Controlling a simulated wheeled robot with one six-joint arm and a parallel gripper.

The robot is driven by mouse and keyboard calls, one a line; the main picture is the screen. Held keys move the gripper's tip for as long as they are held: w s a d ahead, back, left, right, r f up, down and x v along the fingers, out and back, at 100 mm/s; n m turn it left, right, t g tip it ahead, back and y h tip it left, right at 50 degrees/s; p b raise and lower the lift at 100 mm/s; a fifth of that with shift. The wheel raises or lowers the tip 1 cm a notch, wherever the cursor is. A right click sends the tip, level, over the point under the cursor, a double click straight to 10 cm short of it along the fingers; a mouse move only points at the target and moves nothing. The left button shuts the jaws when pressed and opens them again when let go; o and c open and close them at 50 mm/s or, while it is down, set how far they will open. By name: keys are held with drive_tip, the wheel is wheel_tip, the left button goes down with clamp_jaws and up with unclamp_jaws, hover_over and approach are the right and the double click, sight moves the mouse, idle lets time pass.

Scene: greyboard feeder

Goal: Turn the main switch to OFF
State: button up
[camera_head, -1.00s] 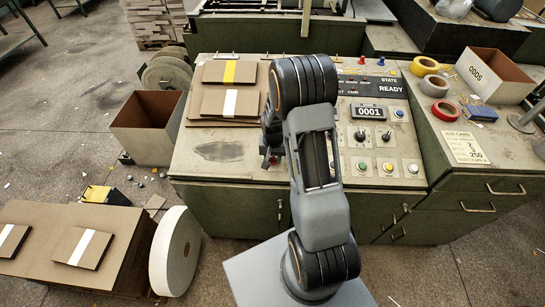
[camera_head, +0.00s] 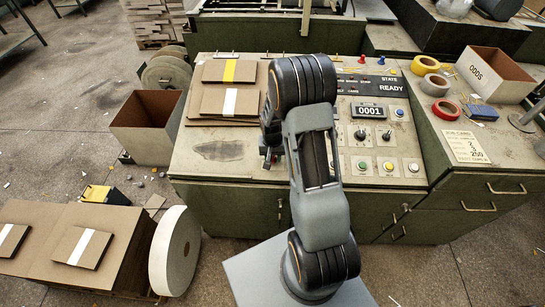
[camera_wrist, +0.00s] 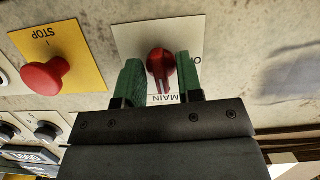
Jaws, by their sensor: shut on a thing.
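The main switch has a red rotary knob (camera_wrist: 161,68) on a pale plate (camera_wrist: 128,42) in the wrist view. Its lettering appears upside down; "MAIN" shows at the lower edge and an "O" at the right, with the rest of the words hidden. My gripper (camera_wrist: 162,80) has its two green-padded fingers on either side of the knob and is shut on it. A light pointer mark on the knob faces toward the gripper body. In the head view my gripper (camera_head: 268,156) is mostly behind my arm, and the switch is hidden there.
A red STOP button (camera_wrist: 45,76) on a yellow plate stands left of the switch in the wrist view. In the head view, small knobs and buttons, a counter reading 0001 (camera_head: 369,111) and a READY display (camera_head: 391,88) lie right of my arm. Cardboard sheets (camera_head: 228,103) lie left.

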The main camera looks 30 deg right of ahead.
drive_tip(key=n+h+b, duration=0.1)
drive_tip(key=n+b, duration=0.1)
drive_tip(key=n, duration=0.2)
drive_tip(key=n+h+b, duration=0.1)
drive_tip(key=n, duration=0.3)
drive_tip(key=shift+w+n, duration=0.1)
drive_tip(key=shift+n, duration=0.2)
drive_tip(key=n+h+b, duration=0.1)
drive_tip(key=n, duration=0.3)
drive_tip(key=shift+r+n+t+h+b, duration=0.1)
drive_tip(key=shift+n+t+h+b, duration=0.35)
drive_tip(key=shift+n, duration=1.65)
drive_tip(key=o, duration=0.5)
drive_tip(key=shift+o, duration=0.2)
drive_tip(key=v, duration=1.3)
drive_tip(key=shift+r+p, duration=0.3)
drive_tip(key=shift+r, duration=0.15)
